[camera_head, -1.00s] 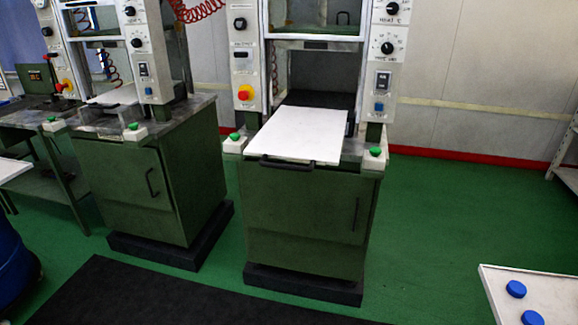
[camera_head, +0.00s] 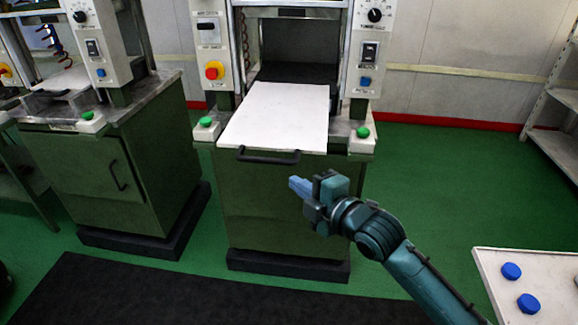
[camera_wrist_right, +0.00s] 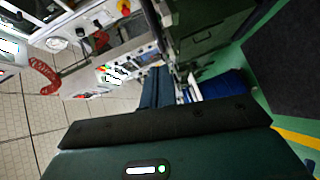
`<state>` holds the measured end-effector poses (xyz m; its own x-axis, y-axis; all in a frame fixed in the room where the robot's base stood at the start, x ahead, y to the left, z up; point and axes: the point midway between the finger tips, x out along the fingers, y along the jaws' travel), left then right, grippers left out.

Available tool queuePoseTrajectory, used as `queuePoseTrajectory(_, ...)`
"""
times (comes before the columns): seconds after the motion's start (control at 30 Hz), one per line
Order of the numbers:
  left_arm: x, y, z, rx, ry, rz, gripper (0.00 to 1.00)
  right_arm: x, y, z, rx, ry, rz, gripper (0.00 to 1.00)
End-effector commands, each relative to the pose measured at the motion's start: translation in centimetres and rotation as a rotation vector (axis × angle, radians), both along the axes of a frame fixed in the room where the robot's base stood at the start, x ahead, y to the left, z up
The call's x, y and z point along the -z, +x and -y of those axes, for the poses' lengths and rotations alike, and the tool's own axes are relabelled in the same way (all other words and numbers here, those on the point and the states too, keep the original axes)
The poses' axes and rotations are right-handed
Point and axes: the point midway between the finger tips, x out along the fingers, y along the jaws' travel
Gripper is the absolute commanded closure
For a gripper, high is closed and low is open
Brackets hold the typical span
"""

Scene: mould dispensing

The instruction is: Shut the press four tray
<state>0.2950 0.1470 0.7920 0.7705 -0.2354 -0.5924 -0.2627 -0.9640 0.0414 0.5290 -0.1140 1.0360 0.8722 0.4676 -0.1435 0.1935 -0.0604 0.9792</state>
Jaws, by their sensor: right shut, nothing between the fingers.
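The press tray (camera_head: 277,114) is a white flat plate, pulled out toward me from the middle press. Its black bar handle (camera_head: 268,156) runs along the front edge. My right gripper (camera_head: 297,187) is shut and empty. In the head view it appears below and to the right of the handle, apart from it, with its fingers pointing left. The right wrist view shows its closed blue fingers (camera_wrist_right: 157,87), with no tray clearly visible between or at them. My left gripper is not in view.
The press has green buttons (camera_head: 363,132) on both front corners and a green cabinet (camera_head: 240,200) below. A second press (camera_head: 75,150) stands at left. A white table (camera_head: 540,275) with blue caps is at lower right. Green floor lies clear to the right.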

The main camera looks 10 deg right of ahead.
Motion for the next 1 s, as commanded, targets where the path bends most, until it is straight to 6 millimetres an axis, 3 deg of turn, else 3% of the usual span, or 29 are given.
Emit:
queuePoseTrajectory(0.2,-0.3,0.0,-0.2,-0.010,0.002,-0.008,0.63,0.5,4.1,-2.3,0.001,0.004,-0.001,1.00)
queuePoseTrajectory(0.4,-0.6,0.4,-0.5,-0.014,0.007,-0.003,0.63,1.2,6.6,-1.1,0.001,0.000,-0.002,1.00)
queuePoseTrajectory(1.0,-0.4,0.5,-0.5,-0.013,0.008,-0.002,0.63,1.6,7.6,-0.7,0.001,0.000,0.000,1.00)
